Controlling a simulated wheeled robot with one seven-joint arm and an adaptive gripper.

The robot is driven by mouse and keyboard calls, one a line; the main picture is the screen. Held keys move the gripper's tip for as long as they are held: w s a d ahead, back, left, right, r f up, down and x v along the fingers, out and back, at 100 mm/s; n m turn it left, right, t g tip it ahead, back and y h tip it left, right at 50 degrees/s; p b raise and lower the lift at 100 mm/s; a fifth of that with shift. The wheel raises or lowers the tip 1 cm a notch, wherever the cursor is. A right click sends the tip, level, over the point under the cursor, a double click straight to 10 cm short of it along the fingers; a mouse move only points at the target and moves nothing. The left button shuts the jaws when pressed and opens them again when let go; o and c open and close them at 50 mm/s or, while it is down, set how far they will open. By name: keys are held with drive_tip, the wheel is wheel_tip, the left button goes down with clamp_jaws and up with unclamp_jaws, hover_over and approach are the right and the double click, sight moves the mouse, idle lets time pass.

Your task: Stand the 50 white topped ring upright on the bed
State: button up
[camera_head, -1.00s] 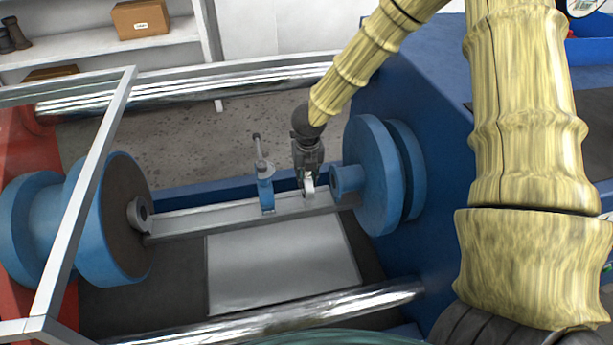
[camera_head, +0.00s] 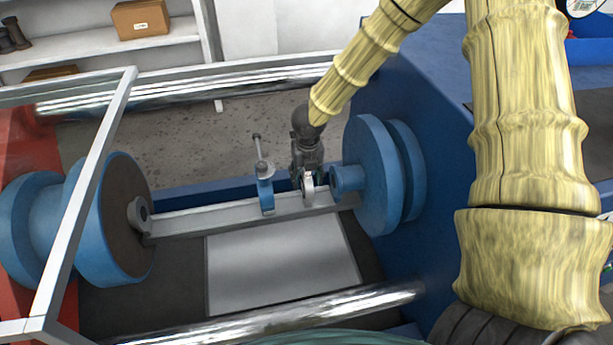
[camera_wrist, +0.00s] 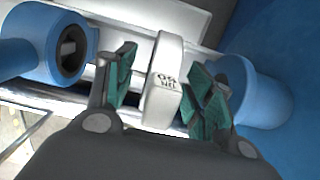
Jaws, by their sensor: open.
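The white topped ring (camera_head: 308,190) stands on the grey bed (camera_head: 235,217), close to the left of the blue hub on the right. In the wrist view its pale top band (camera_wrist: 161,82) shows a marking that reads as 50 upside down. My gripper (camera_head: 308,172) is over the ring, pointing down. In the wrist view my gripper (camera_wrist: 163,86) is open, with one green-padded finger on each side of the ring and visible gaps between. The ring's lower part is mostly hidden in the wrist view.
A blue valve (camera_head: 265,190) with a raised stem stands on the bed left of the ring; its body also shows in the wrist view (camera_wrist: 35,55). The blue hub (camera_head: 347,180) and disc (camera_head: 374,175) are close on the right. The bed's left stretch is clear.

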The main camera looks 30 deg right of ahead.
drive_tip(key=r, duration=0.4)
drive_tip(key=s+r, duration=0.1)
drive_tip(key=r, duration=0.7)
drive_tip(key=shift+s+a, duration=0.15)
drive_tip(key=shift+s, duration=0.05)
drive_tip(key=shift+f, duration=0.1)
idle(0.3)
